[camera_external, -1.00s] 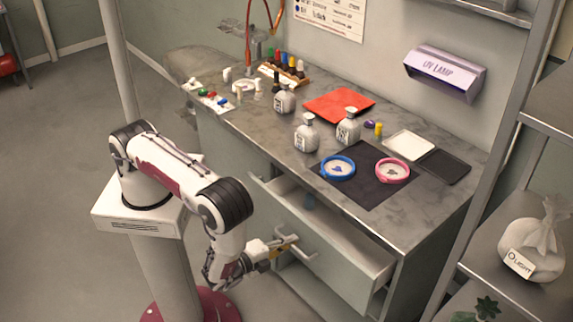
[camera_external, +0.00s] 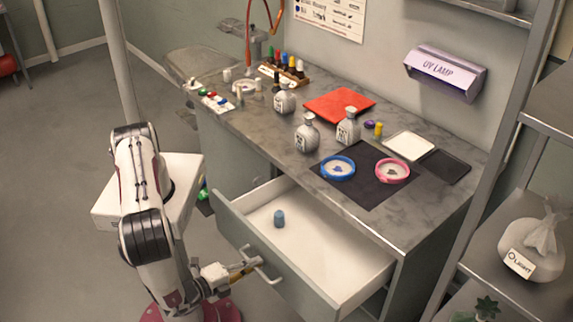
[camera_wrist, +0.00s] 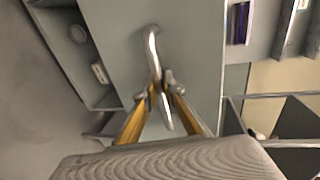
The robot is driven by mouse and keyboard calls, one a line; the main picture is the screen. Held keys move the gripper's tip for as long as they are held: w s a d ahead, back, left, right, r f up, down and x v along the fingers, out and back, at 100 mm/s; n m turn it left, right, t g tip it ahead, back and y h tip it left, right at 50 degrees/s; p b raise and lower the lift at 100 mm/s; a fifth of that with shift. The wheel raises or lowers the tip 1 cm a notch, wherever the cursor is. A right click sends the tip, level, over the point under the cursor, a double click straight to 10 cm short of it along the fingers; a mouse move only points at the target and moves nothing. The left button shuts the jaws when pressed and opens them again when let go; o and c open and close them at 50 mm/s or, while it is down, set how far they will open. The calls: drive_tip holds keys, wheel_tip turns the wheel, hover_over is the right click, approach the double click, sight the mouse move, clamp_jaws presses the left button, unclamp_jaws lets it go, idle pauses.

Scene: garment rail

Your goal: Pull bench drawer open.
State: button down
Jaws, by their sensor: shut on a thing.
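The bench drawer (camera_external: 300,262) is pulled well out from under the bench, with its pale inside in view. A small blue cylindrical thing (camera_external: 279,218) stands inside it. The metal bar handle (camera_external: 264,268) is on the drawer's grey front. My gripper (camera_external: 250,268) is shut on this handle, in front of the drawer. In the wrist view the yellow fingers of my gripper (camera_wrist: 161,90) close around the curved handle (camera_wrist: 152,48), which stands out from the flat grey drawer front (camera_wrist: 190,45).
The bench top (camera_external: 240,128) holds bottles, a red tray (camera_external: 339,104), a blue ring dish (camera_external: 338,168) and a pink ring dish (camera_external: 393,171) on a dark mat. A shelf rack (camera_external: 530,190) stands at right. The floor at left is mostly clear.

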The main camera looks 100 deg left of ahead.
drive_tip(key=shift+s+d, duration=0.45)
drive_tip(key=c, duration=2.4)
unclamp_jaws()
drive_tip(key=shift+s+d, duration=0.1)
drive_tip(key=shift+v, duration=5.85)
